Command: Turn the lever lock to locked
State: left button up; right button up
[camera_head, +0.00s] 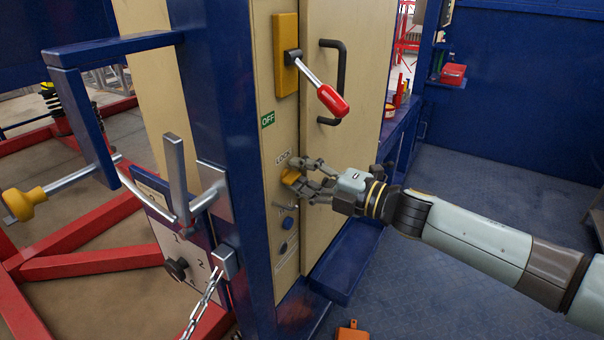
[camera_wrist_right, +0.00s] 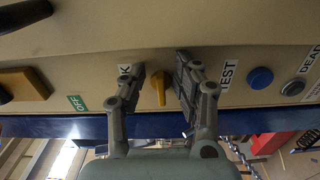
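The lever lock appears as a small yellow knob (camera_head: 290,177) beside the LOCK label (camera_head: 283,157) on the beige panel. In the right wrist view the knob (camera_wrist_right: 158,88) is narrow and points away from the panel, between the fingers. My right gripper (camera_head: 307,176) is open at the knob, one finger on each side; the wrist view shows gaps between the knob and both fingers. The fingers partly hide the knob and label. A red-handled lever (camera_head: 332,100) on a yellow plate (camera_head: 285,50) is above. My left gripper is not in view.
A green OFF label (camera_head: 268,120) and a black door handle (camera_head: 340,75) are above the gripper. A blue post (camera_head: 222,110) stands left of the panel. Blue floor (camera_head: 440,230) lies open at right.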

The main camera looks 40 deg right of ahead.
jog(key=shift+s, duration=0.1)
jog(key=v, duration=1.1)
jog(key=shift+s+d, duration=0.2)
jog(key=shift+s, duration=0.15)
jog(key=shift+f, duration=0.1)
